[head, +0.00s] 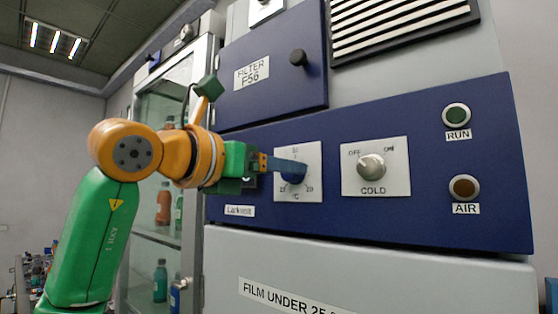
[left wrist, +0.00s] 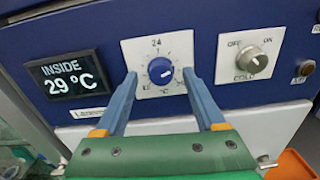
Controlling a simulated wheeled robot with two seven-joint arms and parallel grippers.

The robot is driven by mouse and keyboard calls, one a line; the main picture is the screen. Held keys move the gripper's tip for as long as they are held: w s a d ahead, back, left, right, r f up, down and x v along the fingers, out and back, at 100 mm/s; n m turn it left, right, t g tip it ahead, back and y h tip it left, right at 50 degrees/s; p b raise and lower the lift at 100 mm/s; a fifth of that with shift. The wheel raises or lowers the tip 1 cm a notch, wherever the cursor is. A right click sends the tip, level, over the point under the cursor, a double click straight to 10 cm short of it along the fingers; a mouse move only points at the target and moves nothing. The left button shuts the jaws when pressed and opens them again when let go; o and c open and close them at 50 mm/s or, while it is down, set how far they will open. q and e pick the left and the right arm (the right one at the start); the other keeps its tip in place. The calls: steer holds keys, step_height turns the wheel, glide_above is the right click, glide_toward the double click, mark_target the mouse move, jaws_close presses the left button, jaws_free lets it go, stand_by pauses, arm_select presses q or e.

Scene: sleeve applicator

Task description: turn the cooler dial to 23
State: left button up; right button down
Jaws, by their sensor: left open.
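The cooler dial is a round blue knob on a white plate marked °C; it shows in the head view (head: 292,179) and in the left wrist view (left wrist: 160,70). The wrist view shows 24 at the top of its scale; the other numbers are too small to read surely. A pale mark shows on the knob, but I cannot tell its exact setting. My left gripper (left wrist: 160,75) is open, with one blue finger on each side of the knob. In the head view the fingers (head: 287,164) partly cover the dial. I cannot tell whether they touch it. My right gripper is out of view.
A display (left wrist: 71,83) left of the dial reads INSIDE 29 °C. Right of the dial is the COLD OFF/ON knob (head: 371,167). RUN (head: 456,116) and AIR (head: 464,187) buttons sit farther right. A filter door with a black knob (head: 298,58) is above.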

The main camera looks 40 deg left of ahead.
arm_select(q)
steer(key=shift+w+d+f, duration=0.1)
steer(key=shift+w+f, duration=0.05)
steer(key=shift+w, duration=0.45)
steer(key=shift+w+f, duration=0.15)
steer(key=shift+w, duration=0.4)
steer(key=shift+s+r, duration=0.1)
steer(key=shift+s, duration=0.3)
steer(key=c, duration=0.7)
jaws_close()
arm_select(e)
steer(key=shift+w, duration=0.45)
arm_select(q)
steer(key=shift+n, duration=0.3)
steer(key=n+b, duration=0.2)
steer(key=n, duration=1.7)
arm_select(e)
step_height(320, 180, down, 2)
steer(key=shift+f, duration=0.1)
arm_select(q)
steer(key=shift+n, duration=0.3)
